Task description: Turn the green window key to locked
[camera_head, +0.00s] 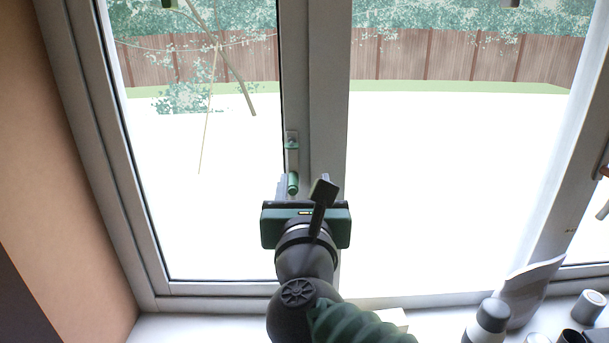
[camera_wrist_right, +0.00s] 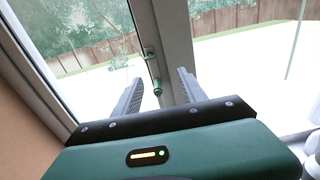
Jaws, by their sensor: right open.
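The green window key (camera_head: 292,184) is on the light window frame's upright, its green end hanging down below a small plate with another green part (camera_head: 291,143). In the right wrist view the key (camera_wrist_right: 157,87) shows between my two fingers. My right gripper (camera_head: 293,180) is open, with its fingers pointing at the window frame and the key's lower end between them. Its fingertips (camera_wrist_right: 160,76) also show in the right wrist view, and I see a gap on each side of the key. Contact cannot be made out. My left gripper is not in view.
On the sill at lower right stand a grey-capped bottle (camera_head: 488,319), a pale pouch (camera_head: 529,287) and a small cup (camera_head: 588,306). A pale block (camera_head: 392,318) lies partly behind my right arm. The sill at left is clear. A brown wall (camera_head: 70,170) bounds the left side.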

